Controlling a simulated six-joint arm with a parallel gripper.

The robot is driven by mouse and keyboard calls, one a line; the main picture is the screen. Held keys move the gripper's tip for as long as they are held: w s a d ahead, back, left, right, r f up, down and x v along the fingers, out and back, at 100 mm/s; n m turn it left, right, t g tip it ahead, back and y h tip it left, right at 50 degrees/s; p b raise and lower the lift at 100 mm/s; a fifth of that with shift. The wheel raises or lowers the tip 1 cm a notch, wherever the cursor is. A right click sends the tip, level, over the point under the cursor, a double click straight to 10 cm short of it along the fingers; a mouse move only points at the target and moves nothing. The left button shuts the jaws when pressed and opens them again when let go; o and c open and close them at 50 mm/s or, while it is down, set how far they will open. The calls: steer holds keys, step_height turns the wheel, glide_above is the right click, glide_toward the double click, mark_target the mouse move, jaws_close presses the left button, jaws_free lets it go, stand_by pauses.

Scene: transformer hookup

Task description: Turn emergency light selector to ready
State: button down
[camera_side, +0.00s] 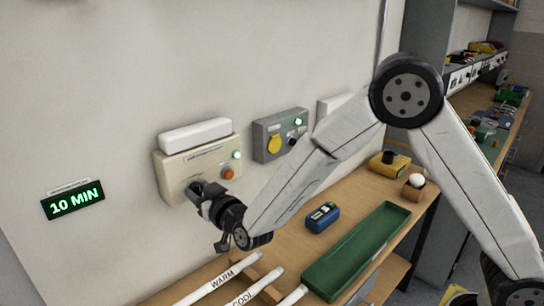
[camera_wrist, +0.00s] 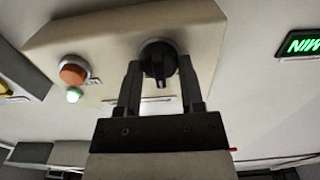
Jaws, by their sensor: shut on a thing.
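The emergency light panel is a beige box (camera_side: 172,168) on the wall with a white lamp housing (camera_side: 195,136) on top. It carries a lit green lamp (camera_side: 237,155) and an orange button (camera_side: 228,173). My gripper (camera_side: 203,193) is at its lower left front and hides the selector in the side view. In the wrist view, the black selector knob (camera_wrist: 158,57) sits between the fingertips of my gripper (camera_wrist: 160,72), which is shut on it. The knob's ridge points toward the gripper body there. The position labels are too small to read.
A grey box (camera_side: 268,146) with a yellow knob is to the right on the wall. A green "10 MIN" display (camera_side: 74,201) is at left. Below, the wooden bench (camera_side: 285,232) holds a green tray (camera_side: 345,262), a blue device (camera_side: 322,217) and white labelled tubes (camera_side: 222,280).

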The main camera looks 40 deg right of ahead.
steer(key=shift+c, duration=1.2)
jaws_free()
steer(key=shift+s, duration=0.15)
steer(key=s, duration=0.7)
steer(key=shift+s, duration=0.3)
steer(key=shift+d, duration=0.1)
steer(key=s+d+f+g, duration=0.4)
steer(key=s+d+g, duration=0.3)
steer(key=s+d, duration=0.1)
steer(key=s+d+f+g, duration=0.4)
steer(key=s+d+g, duration=0.4)
steer(key=s, duration=0.3)
steer(key=shift+d+f, duration=0.25)
steer(key=shift+d, duration=0.15)
